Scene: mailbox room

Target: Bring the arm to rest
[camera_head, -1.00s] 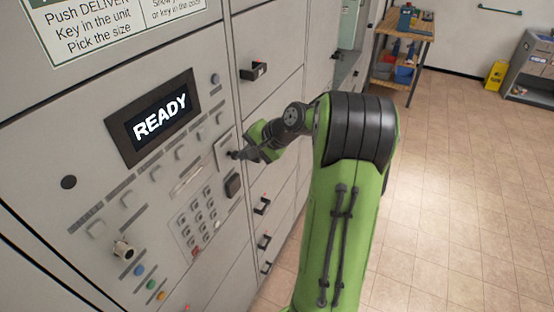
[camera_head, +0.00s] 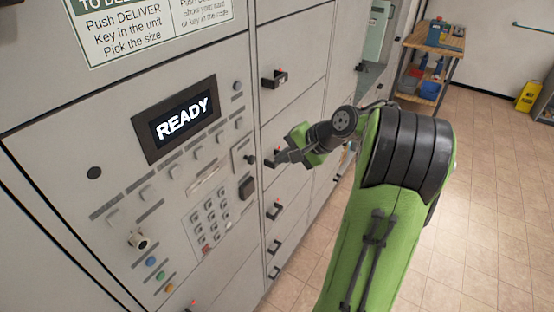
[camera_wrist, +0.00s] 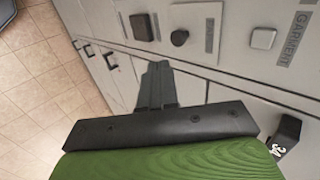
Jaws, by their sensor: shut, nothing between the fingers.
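My green and black arm reaches in from the lower right of the head view toward the grey locker wall. My gripper (camera_head: 278,157) is at the end of it, in front of the doors just right of the control panel. In the wrist view my gripper (camera_wrist: 158,72) is shut and empty, its dark fingers close together and pointing along the locker face. Whether the fingertips touch anything is hard to tell; they appear clear of the panel's knobs.
The control panel has a lit READY display (camera_head: 180,119), a keypad (camera_head: 212,222) and several buttons. Door handles (camera_head: 274,79) stick out from the lockers. A workbench (camera_head: 432,38) and a yellow sign (camera_head: 529,96) stand at the back.

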